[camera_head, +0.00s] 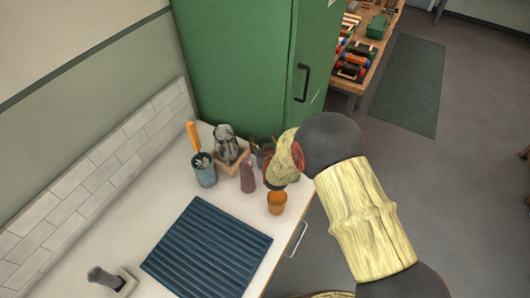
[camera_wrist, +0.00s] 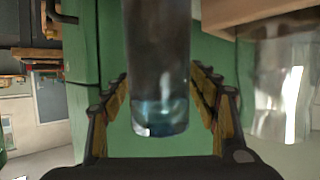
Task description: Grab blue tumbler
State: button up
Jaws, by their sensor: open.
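In the wrist view my gripper (camera_wrist: 160,88) is open, with one yellow-brown finger on each side of a tall, see-through tumbler (camera_wrist: 158,60). The tumbler is smoky grey with a clear blue end, and its upper part runs out of the frame. Gaps show between it and both fingers, so it does not look clamped. In the head view my gripper (camera_head: 268,152) is at the back right of the counter, beside the wooden box. My arm hides most of the fingers and of the tumbler there.
On the counter (camera_head: 150,200) stand a blue cup (camera_head: 204,172) with an orange-handled tool, a wooden box (camera_head: 240,160) holding a grey glass, a mauve bottle (camera_head: 248,177) and an orange cup (camera_head: 277,203). A blue ribbed mat (camera_head: 207,250) lies in front. A green cabinet (camera_head: 240,65) stands behind.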

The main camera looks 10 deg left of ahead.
jog(key=shift+w+f, duration=0.1)
jog(key=shift+w, duration=0.1)
jog(key=shift+c, duration=1)
grip_shut()
